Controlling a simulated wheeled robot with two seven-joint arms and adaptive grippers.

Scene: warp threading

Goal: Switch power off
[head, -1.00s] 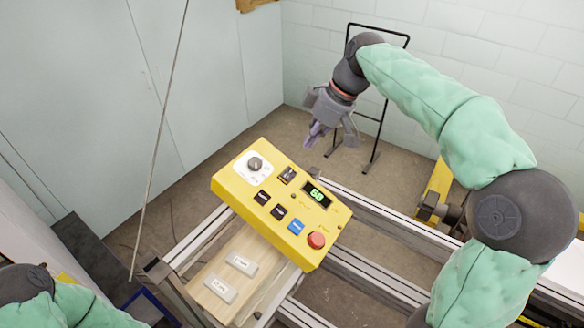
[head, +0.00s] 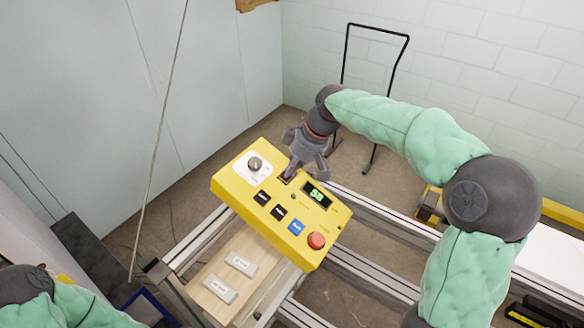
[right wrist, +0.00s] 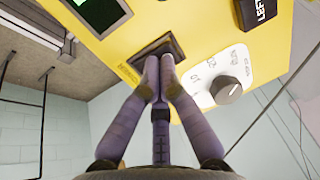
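The yellow control panel (head: 325,235) is tilted on a frame in the middle of the head view. My right gripper (head: 290,177) is over its upper edge, at the black switch beside the white dial plate. In the right wrist view, the gripper's fingertips (right wrist: 159,72) are together, at the lower edge of the black switch (right wrist: 157,47). The fingertips cover part of the switch, so its position cannot be told. The green display (head: 316,194) is lit with digits. My left gripper is out of view; only part of that arm shows at lower left.
The panel also carries a round dial (head: 255,164), a red mushroom button (head: 316,240), a blue button (head: 297,227) and two black buttons. Two labelled blocks (head: 241,264) lie on the wooden board below. Metal rails run right of the panel.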

